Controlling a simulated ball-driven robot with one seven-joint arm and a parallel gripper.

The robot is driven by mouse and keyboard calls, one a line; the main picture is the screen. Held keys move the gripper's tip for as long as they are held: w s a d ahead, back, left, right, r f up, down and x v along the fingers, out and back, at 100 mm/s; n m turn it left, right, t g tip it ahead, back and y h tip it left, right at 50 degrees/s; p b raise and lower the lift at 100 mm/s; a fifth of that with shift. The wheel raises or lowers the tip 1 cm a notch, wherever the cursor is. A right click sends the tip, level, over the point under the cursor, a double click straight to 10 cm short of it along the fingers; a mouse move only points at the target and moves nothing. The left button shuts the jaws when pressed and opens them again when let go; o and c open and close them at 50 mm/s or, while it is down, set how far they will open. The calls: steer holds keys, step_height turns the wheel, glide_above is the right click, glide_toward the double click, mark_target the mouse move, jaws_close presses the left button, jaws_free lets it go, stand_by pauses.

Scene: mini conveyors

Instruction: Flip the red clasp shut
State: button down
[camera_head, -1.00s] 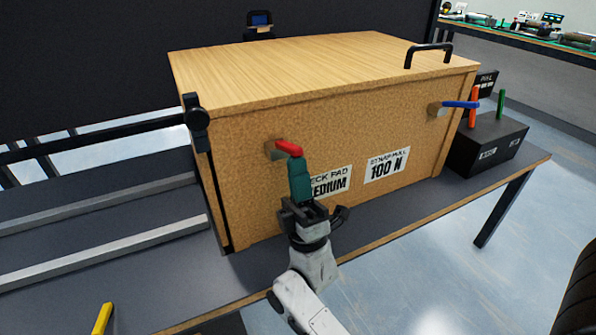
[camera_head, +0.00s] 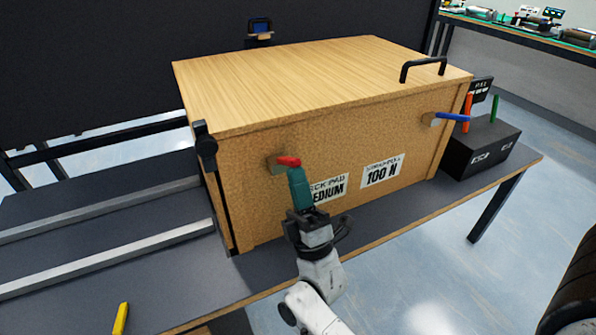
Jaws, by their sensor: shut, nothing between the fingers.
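The red clasp (camera_head: 289,161) is a small red lever on a wooden block at the upper left of the wooden box's (camera_head: 250,190) front face. My gripper (camera_head: 298,174) has teal fingers that are together and empty. The fingertips are right below the red lever and overlap it in the picture. I cannot tell whether they touch it. The lower part of the lever is hidden behind the fingers. A blue clasp (camera_head: 455,117) sits at the right end of the same front face, pointing right.
The box stands on a dark table (camera_head: 75,290). A black handle (camera_head: 424,66) is on its lid. Two metal rails (camera_head: 110,258) lie at the left. A black block (camera_head: 482,148) with orange and green sticks stands at the right. A yellow piece (camera_head: 120,318) is at the lower left.

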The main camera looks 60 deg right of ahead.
mark_target(297, 165)
steer(key=r+g+p, duration=0.1)
steer(key=p, duration=0.3)
steer(key=r+g+y+p, duration=0.1)
steer(key=p, duration=0.2)
steer(key=r+g+y+p, duration=0.1)
steer(key=p, duration=0.3)
steer(key=shift+w+d+r+g+p, duration=0.2)
steer(key=shift+w+r+g+p, duration=0.1)
steer(key=shift+r+p, duration=0.1)
steer(key=r+g+y+p, duration=0.1)
steer(key=p, duration=0.3)
steer(key=w+g+y+p, duration=0.1)
steer(key=p, duration=0.3)
steer(key=shift+d+r+g, duration=0.35)
steer(key=shift+d+g, duration=0.05)
steer(key=p+x, duration=0.1)
steer(key=p, duration=0.2)
steer(key=shift+w+d+r, duration=0.15)
steer(key=shift+w+r, duration=0.05)
steer(key=shift+w, duration=0.05)
steer(key=shift+w+d+r+p, duration=0.15)
steer(key=shift+w+p, duration=0.1)
steer(key=shift+p, duration=0.1)
steer(key=shift+w+r, duration=0.15)
steer(key=shift+r, duration=0.1)
